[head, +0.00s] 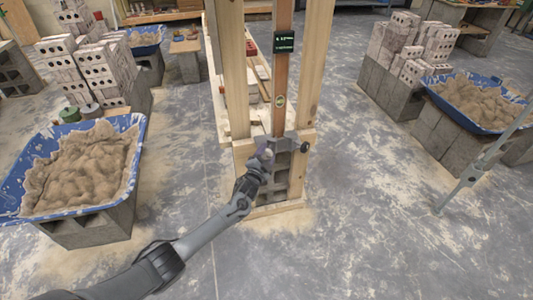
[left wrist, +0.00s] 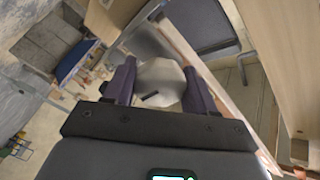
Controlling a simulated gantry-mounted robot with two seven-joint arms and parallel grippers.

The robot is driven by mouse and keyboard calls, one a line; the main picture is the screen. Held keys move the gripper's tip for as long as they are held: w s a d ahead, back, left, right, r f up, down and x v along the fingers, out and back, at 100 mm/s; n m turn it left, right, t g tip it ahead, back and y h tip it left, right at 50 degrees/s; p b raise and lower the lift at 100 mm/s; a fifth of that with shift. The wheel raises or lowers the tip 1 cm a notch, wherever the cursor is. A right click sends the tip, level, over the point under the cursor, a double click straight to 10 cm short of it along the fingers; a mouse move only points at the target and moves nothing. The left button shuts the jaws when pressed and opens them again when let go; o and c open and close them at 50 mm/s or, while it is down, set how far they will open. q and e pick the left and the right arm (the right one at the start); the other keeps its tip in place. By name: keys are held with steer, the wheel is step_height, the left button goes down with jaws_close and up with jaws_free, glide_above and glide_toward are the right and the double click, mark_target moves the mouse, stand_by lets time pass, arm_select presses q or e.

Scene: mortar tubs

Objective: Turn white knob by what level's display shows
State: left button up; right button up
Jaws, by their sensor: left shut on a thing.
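The level (head: 280,92) stands upright between wooden posts, a long orange-brown bar with a dark display (head: 286,42) near the top. The display shows small pale green characters, too small to read with certainty. The white knob (left wrist: 160,84) is a pale faceted piece with a dark slot-like mark. It sits between the two purple-grey fingers of my left gripper (left wrist: 160,88), which is shut on it. In the head view my left gripper (head: 264,158) is at the grey bracket at the level's foot and mostly hides the knob. My right gripper is not in view.
A black knob (head: 305,146) is on the bracket's right side. Wooden posts (head: 318,60) flank the level closely. Blue mortar tubs (head: 137,160) stand on blocks at left and right (head: 433,91). A slim grey-green metal piece (head: 468,178) slants at the right. The front floor is mostly clear.

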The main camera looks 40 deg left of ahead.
arm_select(q)
steer(key=m+p, duration=0.1)
steer(key=m, duration=0.5)
steer(key=shift+a+m, duration=0.1)
steer(key=shift+m, duration=0.2)
steer(key=m+p, duration=0.1)
steer(key=m, duration=0.3)
steer(key=shift+m, duration=1.2)
steer(key=o, duration=1)
steer(key=shift+r, duration=0.1)
steer(key=shift+s, duration=0.15)
